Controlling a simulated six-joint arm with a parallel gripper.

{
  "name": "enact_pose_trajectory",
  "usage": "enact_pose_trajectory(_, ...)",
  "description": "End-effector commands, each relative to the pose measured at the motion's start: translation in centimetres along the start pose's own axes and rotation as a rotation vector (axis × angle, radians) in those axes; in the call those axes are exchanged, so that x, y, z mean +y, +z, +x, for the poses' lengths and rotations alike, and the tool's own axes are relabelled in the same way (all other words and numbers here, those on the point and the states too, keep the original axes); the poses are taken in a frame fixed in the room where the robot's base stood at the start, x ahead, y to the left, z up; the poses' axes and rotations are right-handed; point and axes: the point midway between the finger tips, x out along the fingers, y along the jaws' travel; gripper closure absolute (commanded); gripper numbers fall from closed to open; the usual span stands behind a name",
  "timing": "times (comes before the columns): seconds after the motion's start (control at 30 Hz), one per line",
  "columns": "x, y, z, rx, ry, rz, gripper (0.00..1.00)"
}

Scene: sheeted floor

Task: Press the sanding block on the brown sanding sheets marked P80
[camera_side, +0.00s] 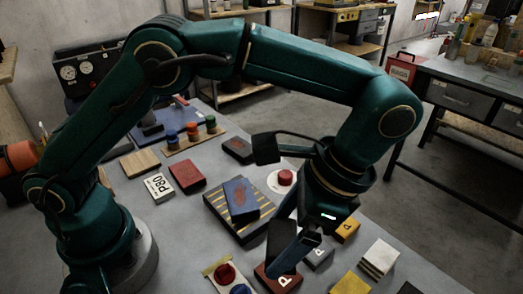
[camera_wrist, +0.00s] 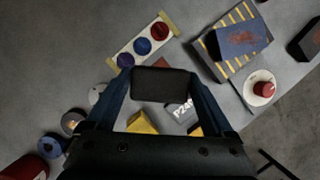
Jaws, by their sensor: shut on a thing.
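My gripper (camera_wrist: 161,84) is shut on a dark block, the sanding block (camera_wrist: 164,86), held between its fingers in the wrist view. In the side view my gripper (camera_side: 288,246) points down at the front of the table. A brown-red sheet stack (camera_side: 277,281) with a partly hidden P mark lies just below it, at the picture's bottom edge. I cannot tell whether the block touches it. A white-topped stack marked P80 (camera_side: 158,187) lies at the left. A grey stack (camera_side: 318,254), marked P240 in the wrist view (camera_wrist: 182,111), and a yellow stack (camera_side: 346,230) lie right of my gripper.
A striped dark board (camera_side: 249,232) with a blue item (camera_side: 241,199) on it lies behind my gripper, near a white dish with a red knob (camera_side: 285,177). A tray with red and blue round pieces (camera_side: 221,267) is just left. Pale blocks (camera_side: 379,258) stand right.

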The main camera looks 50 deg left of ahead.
Motion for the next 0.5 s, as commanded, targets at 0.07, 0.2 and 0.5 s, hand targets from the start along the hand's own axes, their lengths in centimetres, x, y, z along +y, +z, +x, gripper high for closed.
enact_pose_trajectory(0.07, 0.0, -0.2, 0.5, -0.003, 0.001, 0.0, 0.57)
enact_pose_trajectory(0.2, 0.0, -0.7, 1.8, -0.004, 0.001, -0.001, 0.57)
enact_pose_trajectory(0.5, 0.0, -1.8, 4.4, -0.003, 0.001, -0.002, 0.57)
